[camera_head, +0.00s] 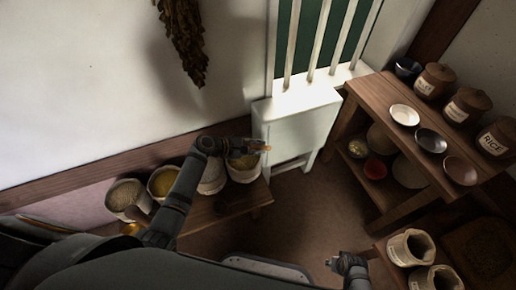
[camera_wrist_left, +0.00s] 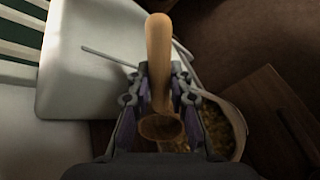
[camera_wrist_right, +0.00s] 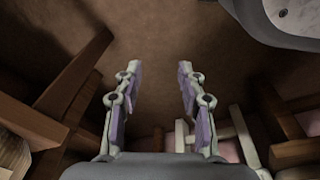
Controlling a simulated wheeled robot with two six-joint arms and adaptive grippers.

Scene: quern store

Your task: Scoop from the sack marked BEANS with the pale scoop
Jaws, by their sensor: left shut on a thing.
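My left gripper (camera_head: 252,147) is shut on a pale wooden scoop (camera_wrist_left: 159,55); the scoop's bowl also shows between the fingers in the left wrist view. Scoop and gripper are above or beside the right-hand sack (camera_head: 243,174), whose golden-brown contents show in the left wrist view (camera_wrist_left: 236,128). I cannot tell if the bowl touches them. More open sacks stand to the left: a white one (camera_head: 212,184), one with yellow contents (camera_head: 160,190) and one with beige contents (camera_head: 124,194). No BEANS mark is readable. My right gripper (camera_wrist_right: 155,78) is open and empty.
The sacks stand on a low wooden bench (camera_head: 230,207). A white cabinet (camera_head: 290,125) is close behind my left gripper. At right, a wooden shelf (camera_head: 375,95) holds bowls and labelled jars, one reading RICE (camera_head: 494,140). Two pale sacks (camera_head: 410,248) stand at front right. Floor between is clear.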

